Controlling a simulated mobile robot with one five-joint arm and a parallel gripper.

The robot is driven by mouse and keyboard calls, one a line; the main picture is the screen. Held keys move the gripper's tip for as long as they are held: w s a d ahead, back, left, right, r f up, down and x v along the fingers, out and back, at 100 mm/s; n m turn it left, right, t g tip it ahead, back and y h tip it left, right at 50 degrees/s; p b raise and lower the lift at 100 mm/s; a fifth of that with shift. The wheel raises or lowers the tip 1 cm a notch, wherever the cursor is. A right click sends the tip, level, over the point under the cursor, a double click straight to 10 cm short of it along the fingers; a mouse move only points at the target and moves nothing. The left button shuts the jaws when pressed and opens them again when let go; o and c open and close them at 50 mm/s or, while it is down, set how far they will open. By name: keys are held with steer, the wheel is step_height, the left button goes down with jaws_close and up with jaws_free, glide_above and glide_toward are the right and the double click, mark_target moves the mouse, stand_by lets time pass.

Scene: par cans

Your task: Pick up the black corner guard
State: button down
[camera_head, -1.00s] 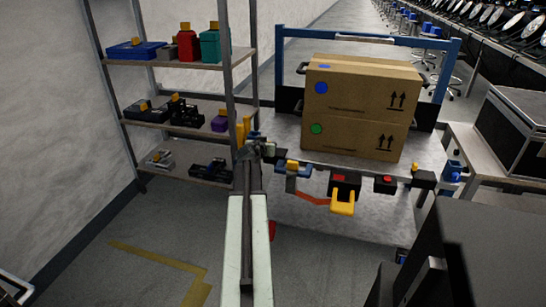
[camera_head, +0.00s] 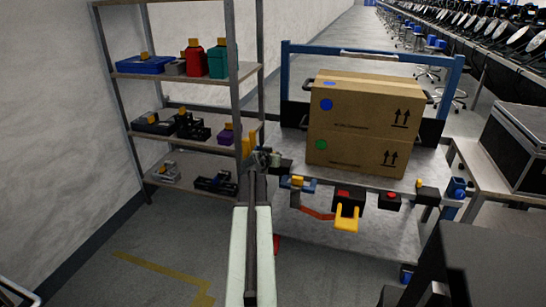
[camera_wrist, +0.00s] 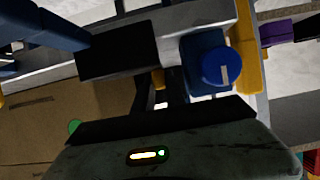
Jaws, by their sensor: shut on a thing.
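My gripper (camera_head: 264,157) is at the left front corner of the grey cart, in front of the shelf's right post. In the wrist view, its dark fingers (camera_wrist: 163,92) are shut around a small yellow tab (camera_wrist: 158,77). The black corner guard (camera_wrist: 118,50) is a plain black block beside that tab, in front of the cart's pale edge. In the head view a small dark part of it (camera_head: 285,165) shows just right of my gripper; the rest is hidden behind my gripper. I cannot tell whether it still touches the cart.
A blue block with a round knob (camera_wrist: 205,62) is close beside my fingers. A blue and yellow clamp (camera_head: 298,185) and black blocks (camera_head: 390,200) line the cart's front edge. Cardboard boxes (camera_head: 362,125) stand on the cart (camera_head: 375,240). The loaded shelf (camera_head: 215,140) is close on the left.

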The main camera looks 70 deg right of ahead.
step_height(320, 180, up, 16)
steer(key=p, duration=1.5)
